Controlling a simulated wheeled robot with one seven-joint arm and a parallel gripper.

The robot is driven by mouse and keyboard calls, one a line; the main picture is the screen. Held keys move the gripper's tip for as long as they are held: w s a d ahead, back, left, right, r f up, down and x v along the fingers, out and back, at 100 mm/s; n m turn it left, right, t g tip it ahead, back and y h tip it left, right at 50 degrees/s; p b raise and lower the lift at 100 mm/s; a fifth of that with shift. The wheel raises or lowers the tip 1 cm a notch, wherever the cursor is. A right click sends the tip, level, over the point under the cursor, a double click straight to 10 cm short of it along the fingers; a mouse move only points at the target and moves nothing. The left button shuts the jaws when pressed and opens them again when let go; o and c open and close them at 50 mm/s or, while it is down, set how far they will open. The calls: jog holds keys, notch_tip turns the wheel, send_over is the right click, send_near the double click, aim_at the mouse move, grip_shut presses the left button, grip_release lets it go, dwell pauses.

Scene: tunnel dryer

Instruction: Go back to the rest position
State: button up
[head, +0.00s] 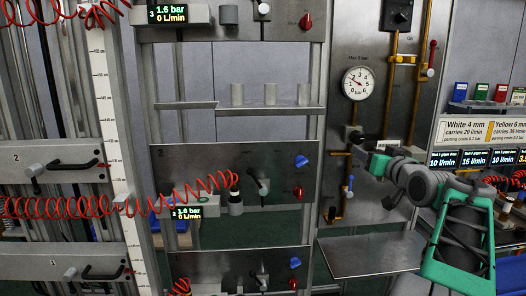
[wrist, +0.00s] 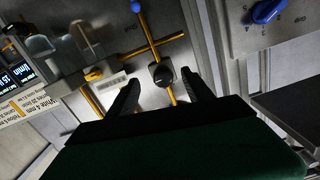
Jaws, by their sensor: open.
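My gripper (head: 362,152) is at the right of the head view, stretched out in front of the steel gauge panel (head: 345,112). In the wrist view its two dark fingers (wrist: 160,80) are spread apart with nothing held between them. In the head view a dark knob (head: 355,134) sits close to the gripper's end. My green and grey arm covers the panel's lower right.
A round pressure gauge (head: 358,83) and yellow pipes (head: 391,85) are on the panel. A blue-handled valve (head: 350,186) is below the gripper. A grey shelf (head: 370,254) juts out beneath. Coiled red hoses (head: 120,204) hang across the left. Display units (head: 474,160) stand at the right.

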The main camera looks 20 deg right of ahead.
jog(key=s+f+m+g+y, duration=0.1)
jog(key=s+f+g, duration=0.35)
jog(key=f, duration=0.55)
jog(key=s+a+f+m+g, duration=0.1)
jog(key=s+f+m+g, duration=0.15)
jog(key=s+f, duration=0.5)
jog(key=s+f+m+g+y, duration=0.1)
jog(key=s+f+g, duration=0.25)
jog(key=f, duration=0.85)
jog(key=s+a+f+n+g+y, duration=0.1)
jog(key=s+a+f+g, duration=0.25)
jog(key=a, duration=0.65)
jog(key=s+a+f+n+g+y, duration=0.1)
jog(key=s+a+f+g, duration=0.2)
jog(key=a, duration=0.6)
jog(key=w+a+r+n+t, duration=0.1)
jog(key=a+n, duration=0.1)
jog(key=a, duration=0.4)
jog(key=w+a+r+n+t, duration=0.1)
jog(key=a+r+n, duration=0.1)
jog(key=a, duration=0.5)
jog(key=w+a+r+n+t+p, duration=0.1)
jog(key=a+n, duration=0.2)
jog(key=a, duration=0.4)
jog(key=shift+r+y, duration=0.2)
jog(key=shift+y, duration=0.1)
jog(key=shift+c, duration=0.2)
